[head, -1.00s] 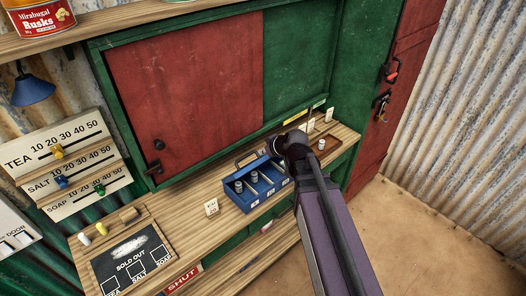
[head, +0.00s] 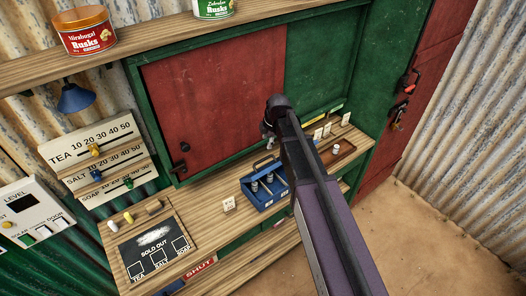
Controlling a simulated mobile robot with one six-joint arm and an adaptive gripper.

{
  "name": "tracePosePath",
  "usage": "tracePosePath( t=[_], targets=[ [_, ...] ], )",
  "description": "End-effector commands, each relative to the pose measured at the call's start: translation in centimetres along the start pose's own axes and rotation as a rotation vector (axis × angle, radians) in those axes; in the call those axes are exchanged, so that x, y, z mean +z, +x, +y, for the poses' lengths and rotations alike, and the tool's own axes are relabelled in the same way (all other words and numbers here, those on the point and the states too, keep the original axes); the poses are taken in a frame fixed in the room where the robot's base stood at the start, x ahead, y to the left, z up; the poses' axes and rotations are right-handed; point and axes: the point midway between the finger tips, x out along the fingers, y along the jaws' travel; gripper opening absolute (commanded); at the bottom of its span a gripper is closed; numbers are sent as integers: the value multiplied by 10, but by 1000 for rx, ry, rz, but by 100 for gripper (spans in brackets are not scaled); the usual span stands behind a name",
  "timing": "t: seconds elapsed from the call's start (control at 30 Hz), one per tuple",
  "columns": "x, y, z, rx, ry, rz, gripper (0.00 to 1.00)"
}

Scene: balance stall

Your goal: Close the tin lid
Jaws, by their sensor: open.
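The blue tin (head: 262,206) stands on the wooden counter below the red shutter, with grey cylindrical weights in its compartments. Its lid seems to stand raised at the back, with a handle at its top edge; my arm hides the right part of the tin and lid. My gripper (head: 268,130) is up in front of the shutter, above the tin and apart from it. It is open and mostly hidden behind my wrist, and nothing shows in it.
A wooden tray (head: 338,158) with a weight and white cards (head: 322,131) lie to the right. A shelf with rusks tins (head: 86,38) runs above.

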Motion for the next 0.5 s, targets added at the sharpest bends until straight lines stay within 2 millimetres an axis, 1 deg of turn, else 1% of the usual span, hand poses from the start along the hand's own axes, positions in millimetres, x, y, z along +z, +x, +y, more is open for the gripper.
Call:
tracePosePath(
  t=[0.03,0.2,0.33,0.5],
  targets=[
    [-2,-8,9,-27,-62,-14,51],
    [-6,-14,15,-96,-221,-42,51],
    [-6,-14,16,-117,-266,-48,51],
    [-7,-14,15,-119,-273,-49,51]
  ],
)
